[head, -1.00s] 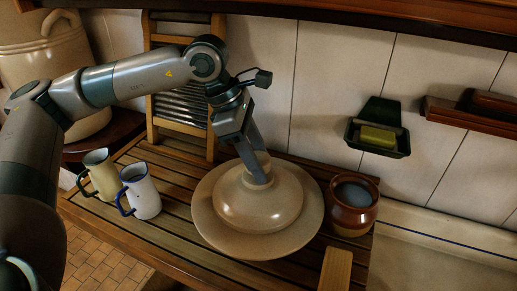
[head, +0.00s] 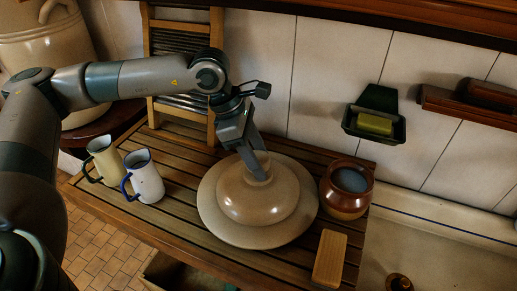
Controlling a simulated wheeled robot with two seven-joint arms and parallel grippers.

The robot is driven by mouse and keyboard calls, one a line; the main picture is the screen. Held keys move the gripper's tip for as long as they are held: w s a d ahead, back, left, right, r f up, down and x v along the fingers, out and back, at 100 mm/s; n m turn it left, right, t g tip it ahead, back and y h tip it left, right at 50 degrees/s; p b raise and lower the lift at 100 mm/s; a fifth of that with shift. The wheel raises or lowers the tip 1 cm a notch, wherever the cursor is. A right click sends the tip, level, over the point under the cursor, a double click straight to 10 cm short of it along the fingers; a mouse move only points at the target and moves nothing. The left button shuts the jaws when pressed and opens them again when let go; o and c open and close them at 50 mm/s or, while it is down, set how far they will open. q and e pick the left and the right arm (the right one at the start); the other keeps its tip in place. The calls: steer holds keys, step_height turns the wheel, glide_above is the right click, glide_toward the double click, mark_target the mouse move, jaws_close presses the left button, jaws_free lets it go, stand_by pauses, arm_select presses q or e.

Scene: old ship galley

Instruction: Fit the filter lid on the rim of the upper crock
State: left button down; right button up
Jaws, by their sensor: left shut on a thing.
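The filter lid (head: 258,205) is a beige, glossy dome with a knob. It rests on a wide, round, beige dish (head: 215,222) on the slatted wooden board. My left gripper (head: 258,172) comes down from above and is shut on the lid's knob, which its fingers mostly hide. The large beige crock (head: 35,50) with a loop handle stands at the far left; its top is cut off by the frame, so its rim is not visible. My right gripper is not in view.
Cream (head: 103,160) and white (head: 144,177) mugs stand left of the dish. A brown pot (head: 346,190) stands close on its right, with a wooden block (head: 330,258) in front. A washboard (head: 180,75) leans behind. A soap holder (head: 374,130) and shelf (head: 465,108) are on the wall.

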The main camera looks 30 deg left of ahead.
arm_select(q)
steer(key=shift+w+f+b, duration=0.1)
steer(key=shift+b, duration=0.2)
steer(key=c, duration=0.9)
jaws_free()
steer(key=shift+c, duration=0.2)
steer(key=shift+r, duration=0.2)
steer(key=shift+a+r, duration=0.15)
steer(key=shift+r, duration=0.15)
steer(key=b+v, duration=0.2)
steer(key=v, duration=0.3)
steer(key=shift+s+r+b, duration=0.2)
steer(key=shift+r+b, duration=0.1)
steer(key=shift+b, duration=0.1)
steer(key=shift+s+a+r, duration=0.1)
steer(key=shift+a+r, duration=0.1)
steer(key=shift+r, duration=0.3)
steer(key=shift+d+f, duration=0.1)
